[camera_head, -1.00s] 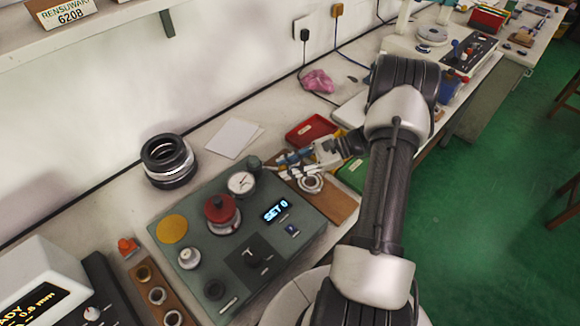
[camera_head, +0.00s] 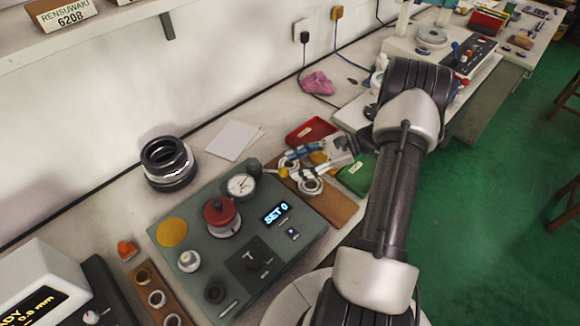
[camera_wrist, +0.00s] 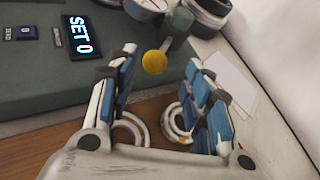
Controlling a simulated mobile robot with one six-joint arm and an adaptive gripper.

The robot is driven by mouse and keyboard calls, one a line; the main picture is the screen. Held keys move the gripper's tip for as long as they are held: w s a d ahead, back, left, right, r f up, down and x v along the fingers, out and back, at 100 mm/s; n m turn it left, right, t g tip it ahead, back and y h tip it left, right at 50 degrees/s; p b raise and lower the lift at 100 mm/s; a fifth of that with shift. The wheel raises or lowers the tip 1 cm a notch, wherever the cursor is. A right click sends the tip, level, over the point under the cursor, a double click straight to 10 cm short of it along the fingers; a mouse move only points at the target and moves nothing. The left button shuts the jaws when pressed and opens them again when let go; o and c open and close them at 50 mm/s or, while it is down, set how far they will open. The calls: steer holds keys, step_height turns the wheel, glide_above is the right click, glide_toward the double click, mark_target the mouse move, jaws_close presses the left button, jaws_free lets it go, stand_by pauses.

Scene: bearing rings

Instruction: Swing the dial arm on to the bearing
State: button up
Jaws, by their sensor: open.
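The dial gauge (camera_head: 241,185) has a round white face and sits at the far right corner of the green test unit, beside a dark green post (camera_head: 255,167). A yellow ball knob (camera_wrist: 154,62) stands out near the post; it also shows in the head view (camera_head: 283,172). My gripper (camera_wrist: 160,62) is open, with blue-padded fingers on either side of the knob and apart from it. In the head view my gripper (camera_head: 284,164) is beside the post. A red cap (camera_head: 219,210) sits over a silver ring on the unit; whether this is the bearing is unclear.
Pale rings (camera_head: 311,184) lie on a brown board (camera_head: 336,208) below my gripper. A red tray (camera_head: 311,130) and a green tray (camera_head: 356,175) are close by. Stacked black and silver rings (camera_head: 168,164) stand behind the unit, whose display (camera_head: 275,212) reads SET 0.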

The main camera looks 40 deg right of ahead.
steer(key=v, duration=0.9)
stand_by(0.6)
